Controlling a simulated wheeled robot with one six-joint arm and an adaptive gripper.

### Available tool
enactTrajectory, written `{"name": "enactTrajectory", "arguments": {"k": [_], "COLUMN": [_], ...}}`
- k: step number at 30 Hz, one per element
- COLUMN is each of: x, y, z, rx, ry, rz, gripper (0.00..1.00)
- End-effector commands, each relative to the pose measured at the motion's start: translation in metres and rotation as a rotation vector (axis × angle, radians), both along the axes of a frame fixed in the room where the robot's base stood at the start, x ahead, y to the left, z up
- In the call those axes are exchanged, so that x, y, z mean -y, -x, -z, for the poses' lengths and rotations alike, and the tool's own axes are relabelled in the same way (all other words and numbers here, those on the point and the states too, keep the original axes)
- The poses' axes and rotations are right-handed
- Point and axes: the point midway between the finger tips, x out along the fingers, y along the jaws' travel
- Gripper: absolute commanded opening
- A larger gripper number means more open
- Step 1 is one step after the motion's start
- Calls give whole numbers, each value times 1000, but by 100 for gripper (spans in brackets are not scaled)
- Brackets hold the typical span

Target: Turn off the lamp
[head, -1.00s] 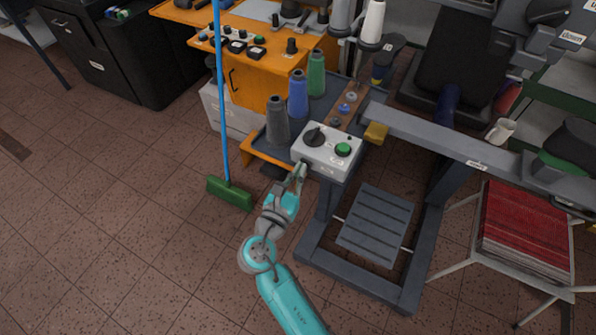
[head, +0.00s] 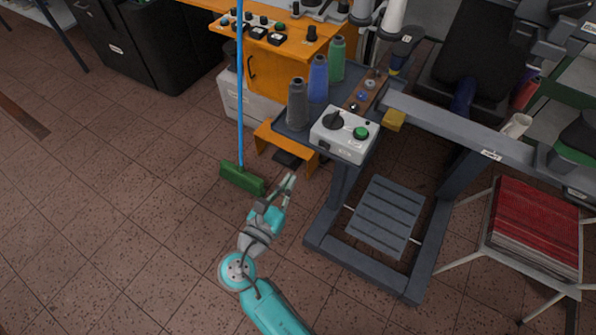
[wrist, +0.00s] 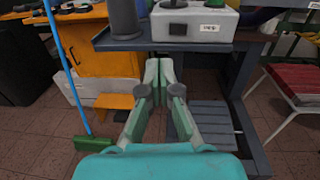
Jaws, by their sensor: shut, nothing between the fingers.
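No lamp that I can make out shows in either view. A light grey control box (head: 345,145) with a black rotary knob (head: 333,121) and a green button (head: 361,132) sits at the front corner of the dark machine table. The box also shows at the top of the wrist view (wrist: 193,26), with a small white label too small to read. My gripper (head: 289,182) is shut and empty, below and to the left of the box in the head view, apart from it. In the wrist view my fingertips (wrist: 159,70) point at the space under the table's front edge.
Grey, blue and green thread cones (head: 318,80) stand behind the box. A broom with a green head (head: 242,179) stands to the left. A slatted treadle (head: 378,216) is below the table. Floor at left is clear.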

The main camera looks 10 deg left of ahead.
Motion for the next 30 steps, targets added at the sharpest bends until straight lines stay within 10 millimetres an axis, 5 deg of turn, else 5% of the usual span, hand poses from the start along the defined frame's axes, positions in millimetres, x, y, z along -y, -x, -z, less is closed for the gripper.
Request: {"name": "enactTrajectory", "arguments": {"k": [7, 25, 30], "x": [-9, -9, 9], "y": [17, 18, 17], "z": [0, 0, 18], "rx": [0, 0, -21], "ry": [0, -1, -51], "rz": [0, 0, -17], "gripper": [0, 0, 0]}}
